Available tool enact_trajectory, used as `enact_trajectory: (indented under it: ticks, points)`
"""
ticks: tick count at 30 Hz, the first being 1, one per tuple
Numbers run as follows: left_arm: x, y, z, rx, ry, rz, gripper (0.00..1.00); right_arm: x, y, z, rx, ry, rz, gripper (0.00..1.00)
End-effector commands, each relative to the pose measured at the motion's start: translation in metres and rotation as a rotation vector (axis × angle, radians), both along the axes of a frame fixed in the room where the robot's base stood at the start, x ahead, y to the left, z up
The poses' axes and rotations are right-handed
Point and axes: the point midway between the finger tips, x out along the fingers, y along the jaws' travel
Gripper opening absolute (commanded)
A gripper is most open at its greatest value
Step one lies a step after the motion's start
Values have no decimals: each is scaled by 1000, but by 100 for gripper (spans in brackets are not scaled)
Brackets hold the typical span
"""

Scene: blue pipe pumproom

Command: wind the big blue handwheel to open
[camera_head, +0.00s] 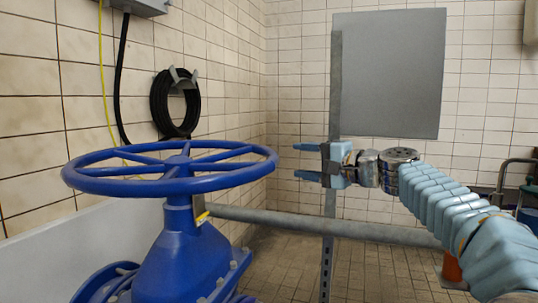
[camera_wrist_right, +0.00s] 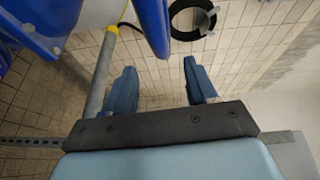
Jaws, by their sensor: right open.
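The big blue handwheel (camera_head: 172,172) lies flat on top of a blue valve body (camera_head: 180,265) at the left of the head view. In the right wrist view, part of the wheel's rim (camera_wrist_right: 153,25) shows beyond the fingers, at the top. My right gripper (camera_head: 308,161) is open and empty, to the right of the wheel at about rim height. Its fingers point at the wheel with a gap between them and the rim. The open fingers also show in the right wrist view (camera_wrist_right: 160,88). My left gripper is not in view.
A grey pipe (camera_head: 320,225) runs behind the valve to the right, past an upright metal post (camera_head: 328,255). A grey panel (camera_head: 390,72) stands behind my right arm. A black hose coil (camera_head: 174,104) hangs on the tiled wall. The space between gripper and rim looks clear.

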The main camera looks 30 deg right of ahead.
Motion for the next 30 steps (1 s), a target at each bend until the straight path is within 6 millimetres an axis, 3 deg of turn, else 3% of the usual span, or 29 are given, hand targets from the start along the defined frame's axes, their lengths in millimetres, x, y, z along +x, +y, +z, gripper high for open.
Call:
enact_trajectory:
  ticks: [6, 13, 26, 30]
  points:
    - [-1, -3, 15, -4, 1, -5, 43, 51, 17, -1, 0, 2, 3, 57]
    - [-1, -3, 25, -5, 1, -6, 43, 87, 28, -3, 0, 0, 2, 57]
    - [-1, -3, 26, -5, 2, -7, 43, 97, 31, -5, 0, 0, 0, 57]
    - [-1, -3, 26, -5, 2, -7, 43, 97, 32, -5, 0, 0, 0, 35]
